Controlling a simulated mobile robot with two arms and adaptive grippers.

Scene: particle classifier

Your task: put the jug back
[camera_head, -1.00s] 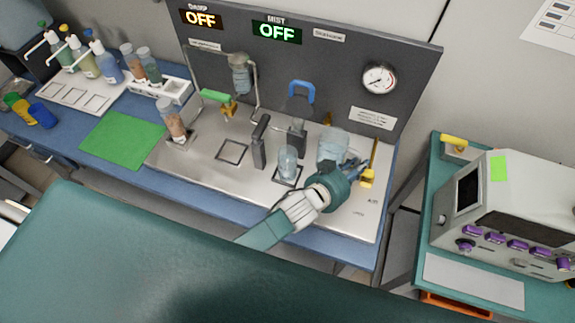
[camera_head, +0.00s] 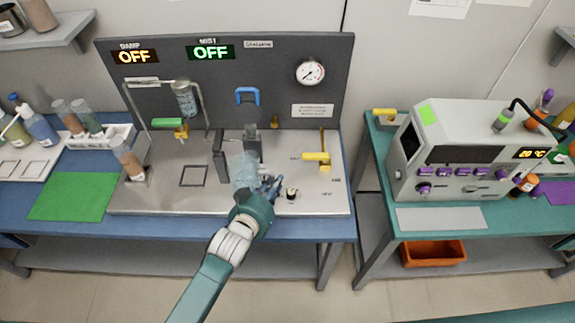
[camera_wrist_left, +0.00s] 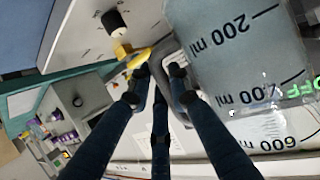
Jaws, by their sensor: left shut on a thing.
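The clear jug (camera_head: 243,165) is in front of the grey panel, near the dark clamp posts, in the head view. My left gripper (camera_head: 270,187) is shut on it from its right side. In the left wrist view, the jug (camera_wrist_left: 240,60), with its ml marks, fills the upper right, and my left gripper's (camera_wrist_left: 160,85) dark fingers close at its handle (camera_wrist_left: 178,80). Whether the jug's base touches the steel top is hidden. The small beaker that stood by the posts is not distinguishable behind the jug. My right gripper is not in view.
The steel top (camera_head: 320,200) has free room at the right, with a yellow lever (camera_head: 317,157) and a black knob (camera_head: 291,193). A tube of brown particles (camera_head: 127,160) stands at its left. A green mat (camera_head: 73,197) lies farther left.

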